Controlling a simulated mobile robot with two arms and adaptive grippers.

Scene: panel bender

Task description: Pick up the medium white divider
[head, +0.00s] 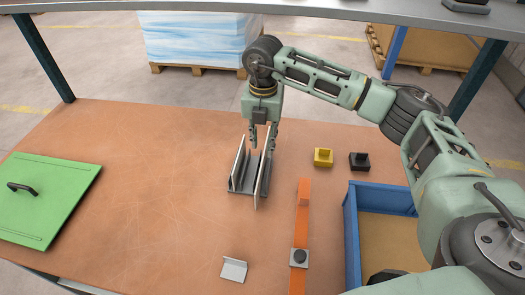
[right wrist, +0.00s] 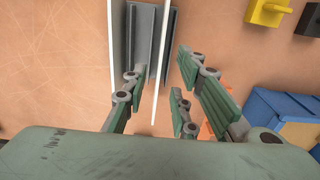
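Two thin white dividers stand upright in a grey slotted rack (head: 241,192) on the brown table. The left white divider (head: 238,160) and the right white divider (head: 264,178) also show in the right wrist view, the left one (right wrist: 115,50) and the right one (right wrist: 163,70). I cannot tell for certain which is the medium one. My right gripper (head: 265,148) points down over the rack. In the right wrist view its fingers (right wrist: 158,90) are apart, with the right divider in the gap between them and no clear contact. My left gripper is out of view.
A small white angled piece (head: 234,269) lies in front. An orange bar (head: 301,225), yellow block (head: 323,157), black block (head: 359,161) and blue-walled bin (head: 351,235) are at right. A green panel (head: 45,200) is at left. The table between panel and rack is clear.

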